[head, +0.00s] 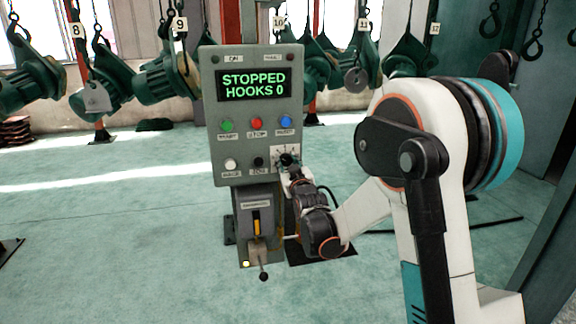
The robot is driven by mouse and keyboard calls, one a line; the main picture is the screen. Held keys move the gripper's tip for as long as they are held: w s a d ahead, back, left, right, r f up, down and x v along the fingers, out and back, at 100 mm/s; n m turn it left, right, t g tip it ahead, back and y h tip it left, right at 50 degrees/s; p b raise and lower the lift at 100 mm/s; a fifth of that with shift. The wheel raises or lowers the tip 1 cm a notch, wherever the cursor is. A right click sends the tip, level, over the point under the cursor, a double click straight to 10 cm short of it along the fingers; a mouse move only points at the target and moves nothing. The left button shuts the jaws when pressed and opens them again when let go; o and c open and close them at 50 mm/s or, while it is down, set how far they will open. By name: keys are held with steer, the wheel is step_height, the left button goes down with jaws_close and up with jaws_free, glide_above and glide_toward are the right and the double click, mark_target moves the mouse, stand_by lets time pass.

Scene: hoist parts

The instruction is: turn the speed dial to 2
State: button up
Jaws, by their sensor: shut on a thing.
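The grey control panel (212,130) stands upright at the middle of the head view. Its screen (253,85) reads "STOPPED HOOKS 0" in green. The speed dial (286,158) is the dark knob on a pale plate at the panel's lower right. My gripper (288,165) is at the dial, coming from below and right, and is shut on it. The gripper covers part of the dial and its scale, so the number the dial points to cannot be read.
Green (226,125), red (256,123) and blue (286,121) buttons sit above the dial. White (231,164) and black (258,162) controls are to its left. A lever (262,262) juts out below. Green motors (165,80) hang behind; open floor lies left.

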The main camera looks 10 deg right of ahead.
steer(key=n, duration=0.5)
stand_by(0.5)
steer(key=o, duration=1.1)
steer(key=shift+c, duration=0.2)
steer(key=s, duration=1.2)
